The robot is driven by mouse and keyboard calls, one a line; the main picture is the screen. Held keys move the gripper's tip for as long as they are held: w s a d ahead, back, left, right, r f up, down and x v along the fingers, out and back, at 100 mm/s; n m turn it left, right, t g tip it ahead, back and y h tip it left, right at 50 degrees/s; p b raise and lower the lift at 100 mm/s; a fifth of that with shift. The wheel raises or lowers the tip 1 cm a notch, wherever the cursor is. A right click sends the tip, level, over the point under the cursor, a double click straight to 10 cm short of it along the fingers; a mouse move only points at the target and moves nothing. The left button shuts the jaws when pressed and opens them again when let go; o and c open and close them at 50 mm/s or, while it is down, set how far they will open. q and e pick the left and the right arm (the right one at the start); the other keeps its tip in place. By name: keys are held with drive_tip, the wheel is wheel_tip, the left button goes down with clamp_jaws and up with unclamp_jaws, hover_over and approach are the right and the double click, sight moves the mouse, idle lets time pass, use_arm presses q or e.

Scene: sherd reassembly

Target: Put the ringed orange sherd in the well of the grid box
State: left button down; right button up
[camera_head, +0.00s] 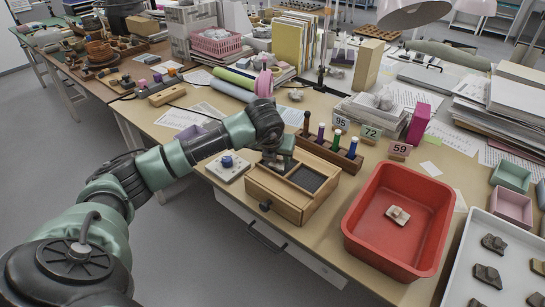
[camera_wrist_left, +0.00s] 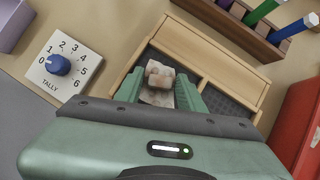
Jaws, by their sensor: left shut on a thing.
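My left gripper (camera_head: 278,163) reaches into the left part of a light wooden box (camera_head: 276,202) with dark compartments, one of them (camera_head: 307,178) visibly empty. The box also shows in the left wrist view (camera_wrist_left: 213,47). My right gripper is not in view.
A red tray (camera_head: 352,232) with a small pale sherd (camera_head: 397,215) stands right of the box. A tally dial (camera_head: 229,165) lies left of it. A rack of coloured tools (camera_head: 340,158) stands close behind. A white tray (camera_head: 460,280) holds several dark sherds.

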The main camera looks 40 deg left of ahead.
use_arm(q)
drive_tip(key=shift+s+a+f, duration=0.1)
drive_tip(key=shift+f, duration=0.05)
drive_tip(key=c, duration=1.2)
unclamp_jaws()
drive_tip(key=o, duration=0.3)
drive_tip(key=shift+d+r, duration=0.2)
drive_tip(key=shift+d, duration=0.15)
drive_tip(key=shift+o, duration=0.2)
drive_tip(key=shift+a, duration=0.1)
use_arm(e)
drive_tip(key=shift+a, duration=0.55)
use_arm(q)
drive_tip(key=shift+r, duration=0.1)
drive_tip(key=p+v, duration=0.6)
drive_tip(key=v, duration=0.5)
drive_tip(key=shift+s+r, duration=0.25)
drive_tip(key=shift+r, duration=0.05)
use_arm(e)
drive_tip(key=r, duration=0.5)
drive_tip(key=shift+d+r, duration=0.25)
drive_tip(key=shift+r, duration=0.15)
